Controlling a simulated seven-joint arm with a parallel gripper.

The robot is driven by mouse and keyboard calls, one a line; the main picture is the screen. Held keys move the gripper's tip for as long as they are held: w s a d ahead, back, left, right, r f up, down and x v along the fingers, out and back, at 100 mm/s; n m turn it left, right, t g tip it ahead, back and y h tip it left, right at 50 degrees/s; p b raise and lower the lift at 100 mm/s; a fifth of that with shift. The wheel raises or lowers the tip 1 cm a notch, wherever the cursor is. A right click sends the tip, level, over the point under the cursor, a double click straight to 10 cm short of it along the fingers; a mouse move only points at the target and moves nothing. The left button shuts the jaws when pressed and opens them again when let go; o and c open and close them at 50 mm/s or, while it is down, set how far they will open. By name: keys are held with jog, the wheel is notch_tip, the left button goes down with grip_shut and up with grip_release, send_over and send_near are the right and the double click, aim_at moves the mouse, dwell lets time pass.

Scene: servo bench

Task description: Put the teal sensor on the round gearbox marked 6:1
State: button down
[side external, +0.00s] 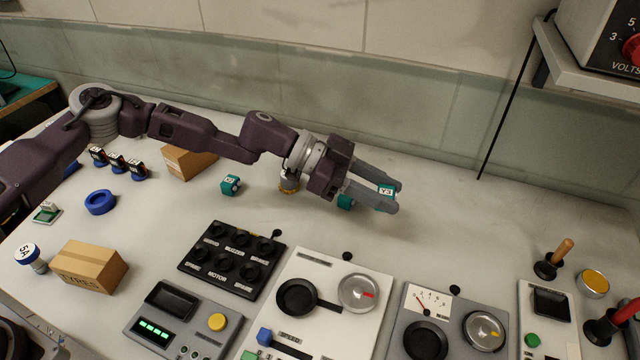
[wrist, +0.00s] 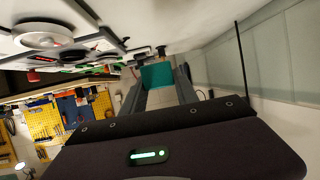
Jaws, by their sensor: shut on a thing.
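My gripper (side external: 391,197) is shut on a teal block (side external: 386,188) with a white label that seems to read Y3. It is held above the bench, and it also shows between the fingers in the wrist view (wrist: 157,75). Another teal block (side external: 230,185) with a white label stands on the bench to the left. A third teal block (side external: 345,202) shows partly behind my gripper. A small round grey part with a brass-coloured base (side external: 289,185) stands below my wrist, partly hidden. I cannot read a 6:1 mark on anything.
A black knob panel (side external: 232,258), a grey meter panel (side external: 455,325) and a white dial panel (side external: 318,300) line the front. Cardboard boxes (side external: 88,265) (side external: 188,160) and a blue ring (side external: 100,202) lie left.

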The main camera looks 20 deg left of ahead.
jog(key=w+a+r+n+t+y, duration=0.15)
jog(key=w+a, duration=0.25)
jog(key=a, duration=0.7)
jog(key=w+a+r+n+t+h, duration=0.1)
jog(key=w+a+r+n+t, duration=0.15)
jog(key=a, duration=0.85)
jog(key=shift+m+g+y, duration=0.25)
jog(key=shift+m+g, duration=0.05)
jog(key=shift+m, duration=0.2)
jog(key=f, duration=1)
jog(key=shift+w+a, duration=0.3)
jog(key=shift+w, duration=0.05)
jog(key=c, duration=0.9)
grip_release()
jog(key=shift+f, duration=0.1)
